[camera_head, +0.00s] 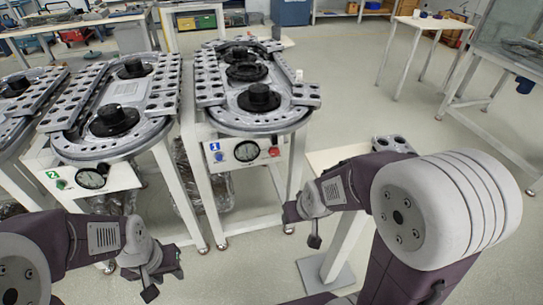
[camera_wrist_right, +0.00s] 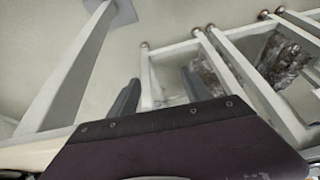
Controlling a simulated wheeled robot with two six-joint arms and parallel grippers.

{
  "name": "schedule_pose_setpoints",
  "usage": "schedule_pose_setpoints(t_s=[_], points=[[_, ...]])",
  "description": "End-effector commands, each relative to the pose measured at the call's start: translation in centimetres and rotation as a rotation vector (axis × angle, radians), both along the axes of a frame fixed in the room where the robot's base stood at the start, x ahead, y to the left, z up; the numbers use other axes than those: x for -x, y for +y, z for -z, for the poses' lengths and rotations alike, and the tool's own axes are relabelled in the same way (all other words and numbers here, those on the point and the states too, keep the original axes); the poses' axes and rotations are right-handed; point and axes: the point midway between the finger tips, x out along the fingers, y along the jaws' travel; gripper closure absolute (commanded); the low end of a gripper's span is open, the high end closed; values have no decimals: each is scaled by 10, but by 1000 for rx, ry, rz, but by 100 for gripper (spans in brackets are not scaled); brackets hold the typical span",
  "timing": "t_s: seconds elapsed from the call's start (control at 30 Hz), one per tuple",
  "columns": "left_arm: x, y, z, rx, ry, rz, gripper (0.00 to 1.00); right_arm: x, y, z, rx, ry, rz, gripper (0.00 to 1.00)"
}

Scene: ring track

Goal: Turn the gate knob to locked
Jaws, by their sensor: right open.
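Station 1 has a white front panel (camera_head: 235,155) with a blue number 1 plate, a small blue knob (camera_head: 219,157), a round dial (camera_head: 247,151) and a red knob (camera_head: 274,152). I cannot tell from the picture which knob is the gate knob, or its setting. My left gripper (camera_head: 160,279) is low at the left, below the station 2 panel, with its fingers apart and nothing seen between them. My right gripper (camera_head: 303,227) is right of and below the station 1 panel. In the right wrist view its two fingers (camera_wrist_right: 160,92) are apart and empty, above floor and table legs.
Station 2 (camera_head: 95,185) stands left, with a green knob (camera_head: 61,184) and dial. Ring tracks (camera_head: 258,122) with black round parts top the stations. A small pale table (camera_head: 335,156) stands behind my right arm.

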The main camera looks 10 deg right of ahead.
Motion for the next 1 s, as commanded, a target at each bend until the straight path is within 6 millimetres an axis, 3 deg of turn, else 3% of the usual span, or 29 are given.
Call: schedule_pose_setpoints(t_s=[0.37, 0.53, 0.63, 0.73, 0.87, 1.0], points=[[0, 0, 79, 0, 0, 0, 64, -105, 0, -8, 4, -519, -13, 43], [0, 0, 137, 0, 0, 0, 64, -141, 0, -15, 4, -797, -22, 43], [0, -1, 184, 0, 0, 0, 64, -154, 1, -12, 4, -964, -28, 43], [0, -1, 218, 0, 1, 0, 64, -160, 1, -8, 4, -1075, -31, 43], [0, -1, 240, 0, 0, 0, 64, -161, 0, -5, 5, -1143, -33, 43], [0, -1, 242, 0, 0, 0, 64, -162, 0, -9, 5, -1165, -34, 43]])
